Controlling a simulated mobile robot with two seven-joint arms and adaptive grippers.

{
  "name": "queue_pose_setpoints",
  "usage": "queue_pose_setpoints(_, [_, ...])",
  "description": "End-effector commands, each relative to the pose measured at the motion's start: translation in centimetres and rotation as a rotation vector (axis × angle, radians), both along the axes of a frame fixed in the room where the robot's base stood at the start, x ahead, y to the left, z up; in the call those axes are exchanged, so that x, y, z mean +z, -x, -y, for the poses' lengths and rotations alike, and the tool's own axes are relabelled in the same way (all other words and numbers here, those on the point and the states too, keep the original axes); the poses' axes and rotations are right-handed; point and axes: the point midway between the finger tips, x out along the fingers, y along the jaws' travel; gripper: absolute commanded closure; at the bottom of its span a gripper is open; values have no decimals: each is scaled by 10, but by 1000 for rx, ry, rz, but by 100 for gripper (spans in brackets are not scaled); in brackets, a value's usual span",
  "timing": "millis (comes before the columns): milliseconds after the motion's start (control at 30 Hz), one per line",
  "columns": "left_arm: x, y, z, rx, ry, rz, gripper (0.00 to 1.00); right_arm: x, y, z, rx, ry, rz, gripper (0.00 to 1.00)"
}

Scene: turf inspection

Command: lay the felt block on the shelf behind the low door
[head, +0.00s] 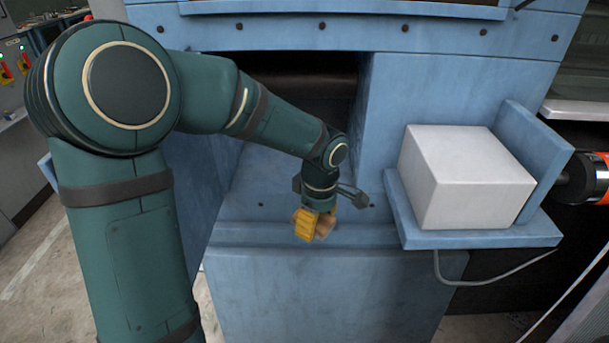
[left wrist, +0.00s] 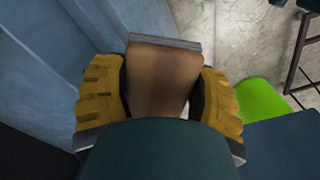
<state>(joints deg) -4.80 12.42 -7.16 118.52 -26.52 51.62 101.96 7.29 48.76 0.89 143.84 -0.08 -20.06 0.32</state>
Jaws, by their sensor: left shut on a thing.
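My left gripper (head: 314,222) has yellow finger pads and is shut on a small tan block with a grey layer at one end, which I take for the felt block (head: 326,223). In the left wrist view the felt block (left wrist: 163,75) sits between both pads of the left gripper (left wrist: 162,95), its grey end away from the palm. The gripper hangs in front of the blue machine's ledge (head: 270,206), below a dark opening (head: 310,75). The opening's inside is too dark and partly covered by my arm to show a shelf clearly. I cannot make out which panel is the low door. My right gripper is not in view.
A white box (head: 465,178) stands on a blue side bracket (head: 480,238) to the right. A black and orange cylinder (head: 585,178) is beyond it. In the left wrist view, a blue wall (left wrist: 50,50) runs close at left and a bright green object (left wrist: 252,97) is at right.

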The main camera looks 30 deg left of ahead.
Motion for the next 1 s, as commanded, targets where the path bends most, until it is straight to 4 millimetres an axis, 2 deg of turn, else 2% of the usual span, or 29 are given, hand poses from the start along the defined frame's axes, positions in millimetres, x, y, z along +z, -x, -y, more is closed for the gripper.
queue_pose_setpoints(33, [9,0,-5,107,4,8,73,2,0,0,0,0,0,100])
queue_pose_setpoints(200, [29,4,-16,415,18,14,73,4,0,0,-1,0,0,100])
queue_pose_setpoints(400, [41,7,-23,619,30,16,73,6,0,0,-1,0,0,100])
queue_pose_setpoints(833, [43,7,-25,671,32,14,73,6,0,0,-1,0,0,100])
queue_pose_setpoints(1000, [42,-9,-36,672,30,15,73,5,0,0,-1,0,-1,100])
